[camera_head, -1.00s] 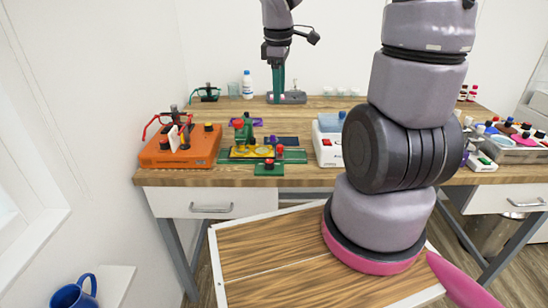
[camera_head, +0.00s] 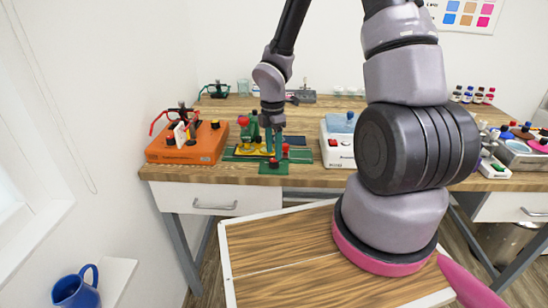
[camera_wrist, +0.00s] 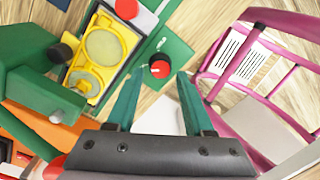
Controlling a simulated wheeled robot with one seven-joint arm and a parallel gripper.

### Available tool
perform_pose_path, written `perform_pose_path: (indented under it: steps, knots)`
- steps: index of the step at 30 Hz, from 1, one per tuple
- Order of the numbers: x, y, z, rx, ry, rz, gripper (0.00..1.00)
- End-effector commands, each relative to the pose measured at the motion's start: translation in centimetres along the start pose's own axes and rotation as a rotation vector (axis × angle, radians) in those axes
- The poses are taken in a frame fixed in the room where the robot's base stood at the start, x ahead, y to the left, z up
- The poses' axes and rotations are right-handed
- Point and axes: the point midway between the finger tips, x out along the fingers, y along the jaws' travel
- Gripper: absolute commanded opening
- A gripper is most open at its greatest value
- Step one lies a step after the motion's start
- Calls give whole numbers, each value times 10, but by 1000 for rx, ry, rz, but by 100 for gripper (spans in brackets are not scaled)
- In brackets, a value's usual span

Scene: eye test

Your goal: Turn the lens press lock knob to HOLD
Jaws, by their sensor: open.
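The lens press is a green device with a yellow plate. The plate (camera_wrist: 103,47) and the green body (camera_wrist: 45,92) show in the wrist view; in the head view the press (camera_head: 250,135) stands on the bench, partly behind my gripper. A small red-topped black knob (camera_wrist: 160,67) sits on a green plate at its front; it also shows in the head view (camera_head: 273,163). I cannot read any HOLD mark. My gripper (camera_wrist: 160,71) is open, its teal fingertips on either side of the knob in the wrist view. I cannot tell how far above it they are.
An orange box (camera_head: 188,143) with knobs stands left of the press. A white device (camera_head: 339,152) with a red button stands right. A red button (camera_head: 285,148) is beside the knob.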

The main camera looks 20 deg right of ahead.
Motion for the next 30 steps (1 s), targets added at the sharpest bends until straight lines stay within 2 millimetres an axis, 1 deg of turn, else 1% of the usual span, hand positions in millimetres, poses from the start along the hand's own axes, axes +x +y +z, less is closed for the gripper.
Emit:
perform_pose_path:
  steps: [1, 6, 10, 17, 18, 20, 21, 22, 30]
  knots:
    - [9, -1, -1, -3, 0, -5, 52]
    - [27, 0, 0, -1, 0, -1, 52]
    - [32, 0, 0, 0, 0, 1, 52]
    - [33, 0, 0, 1, 0, 1, 52]
    - [33, 0, 0, 1, 0, 1, 45]
    - [33, 0, 0, 1, 0, 1, 22]
    - [33, 0, 0, 1, 0, 1, 6]
    - [33, 0, 0, 1, 0, 1, 0]
    - [33, 0, 0, 20, 0, 2, 0]
